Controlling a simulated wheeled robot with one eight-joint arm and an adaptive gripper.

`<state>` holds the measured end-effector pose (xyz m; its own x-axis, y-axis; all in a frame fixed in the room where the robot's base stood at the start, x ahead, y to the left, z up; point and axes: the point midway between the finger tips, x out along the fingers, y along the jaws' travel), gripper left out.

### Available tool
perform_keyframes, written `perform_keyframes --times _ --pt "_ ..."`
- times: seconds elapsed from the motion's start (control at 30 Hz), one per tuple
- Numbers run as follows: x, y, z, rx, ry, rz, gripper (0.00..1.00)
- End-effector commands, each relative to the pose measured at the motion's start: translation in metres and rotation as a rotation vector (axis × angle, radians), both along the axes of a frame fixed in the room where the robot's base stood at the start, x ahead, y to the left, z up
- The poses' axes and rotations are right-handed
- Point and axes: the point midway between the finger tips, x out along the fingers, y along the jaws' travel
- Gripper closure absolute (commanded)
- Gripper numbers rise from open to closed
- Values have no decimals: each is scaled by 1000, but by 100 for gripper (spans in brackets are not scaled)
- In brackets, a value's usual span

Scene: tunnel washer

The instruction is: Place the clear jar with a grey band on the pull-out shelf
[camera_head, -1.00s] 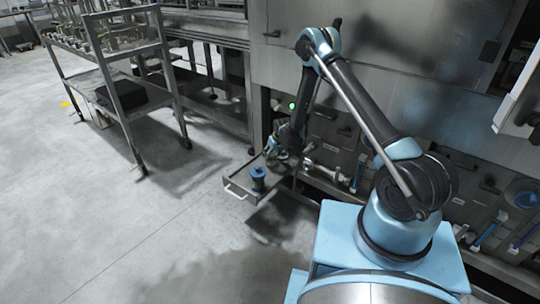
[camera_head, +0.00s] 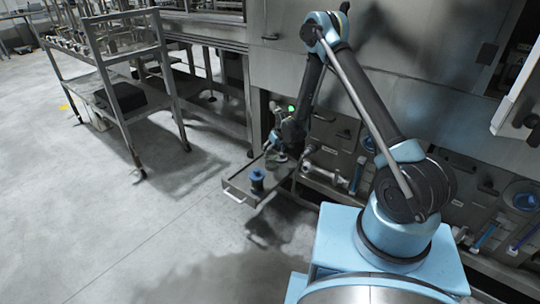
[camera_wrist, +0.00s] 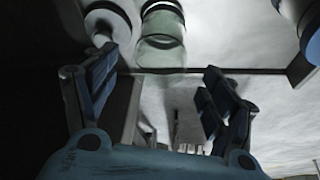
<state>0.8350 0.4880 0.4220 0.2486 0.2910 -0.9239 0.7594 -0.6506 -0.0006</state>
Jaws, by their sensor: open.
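The clear jar with a grey band (camera_wrist: 162,45) shows at the top middle of the wrist view, beyond my fingertips and apart from them. In the head view the jar (camera_head: 277,161) appears small and dim, toward the back of the pull-out shelf (camera_head: 240,192); its contact with the shelf is hard to make out. My gripper (camera_wrist: 160,75) is open, with nothing between its fingers. In the head view my gripper (camera_head: 272,143) is above and behind the shelf, near the jar, and partly blends with the dark machine front.
A blue spool-like object (camera_head: 257,179) stands near the shelf's front. A white flanged part (camera_wrist: 107,20) is left of the jar in the wrist view. A rack (camera_head: 125,90) stands at left; open floor lies before the shelf.

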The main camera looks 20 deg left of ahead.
Motion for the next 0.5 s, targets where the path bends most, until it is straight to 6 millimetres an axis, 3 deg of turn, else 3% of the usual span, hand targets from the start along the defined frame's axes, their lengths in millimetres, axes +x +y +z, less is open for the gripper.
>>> perform_keyframes --times 0.23,0.5 --pt "-8 -10 33 0 0 0 23" --pt "-13 -16 51 0 0 0 23"
